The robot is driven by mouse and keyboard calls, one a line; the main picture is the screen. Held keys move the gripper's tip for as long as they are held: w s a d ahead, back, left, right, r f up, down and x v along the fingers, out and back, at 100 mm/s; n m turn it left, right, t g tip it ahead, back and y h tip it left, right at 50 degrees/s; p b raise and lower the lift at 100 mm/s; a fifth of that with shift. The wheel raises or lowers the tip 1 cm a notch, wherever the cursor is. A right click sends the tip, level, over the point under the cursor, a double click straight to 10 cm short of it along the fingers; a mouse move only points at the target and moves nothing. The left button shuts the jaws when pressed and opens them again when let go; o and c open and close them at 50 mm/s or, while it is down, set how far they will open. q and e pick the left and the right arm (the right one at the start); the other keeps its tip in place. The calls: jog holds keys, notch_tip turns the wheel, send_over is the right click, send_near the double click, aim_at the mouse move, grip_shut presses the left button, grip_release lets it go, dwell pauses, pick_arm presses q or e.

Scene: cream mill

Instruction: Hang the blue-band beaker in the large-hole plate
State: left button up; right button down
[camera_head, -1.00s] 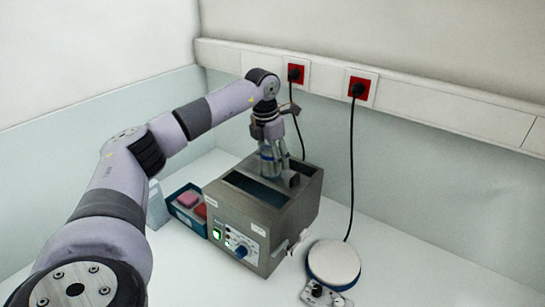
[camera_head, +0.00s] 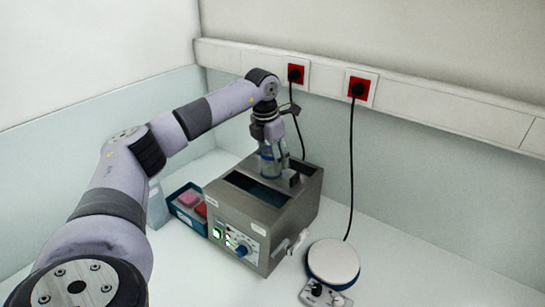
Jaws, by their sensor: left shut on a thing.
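My left gripper (camera_head: 271,150) points down over the far part of the metal water bath (camera_head: 285,222). It is shut on the blue-band beaker (camera_head: 268,166), a clear vessel with a faint blue band. The beaker looks upright, and its lower part is at the top of the bath. I cannot tell whether it sits in a hole or hangs above one. The bath's top shows a dark opening (camera_head: 254,187) in front of the beaker; the large-hole plate cannot be made out clearly. My right gripper is not in view.
A blue box (camera_head: 186,213) with pink and red items stands left of the bath. A round white-topped device (camera_head: 333,262) stands at its right front. Cables hang from red wall sockets (camera_head: 360,88) behind.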

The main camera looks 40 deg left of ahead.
pick_arm(q)
jog(key=shift+f, duration=0.2)
dwell(0.5)
jog(key=shift+f+b, duration=0.3)
jog(key=shift+f, duration=0.1)
jog(key=shift+f, duration=0.1)
dwell(0.5)
jog(key=shift+f, duration=0.15)
dwell(0.3)
jog(key=shift+f, duration=0.5)
jog(key=shift+s+f+b, duration=0.1)
jog(key=shift+f+b, duration=0.1)
jog(key=shift+b, duration=0.15)
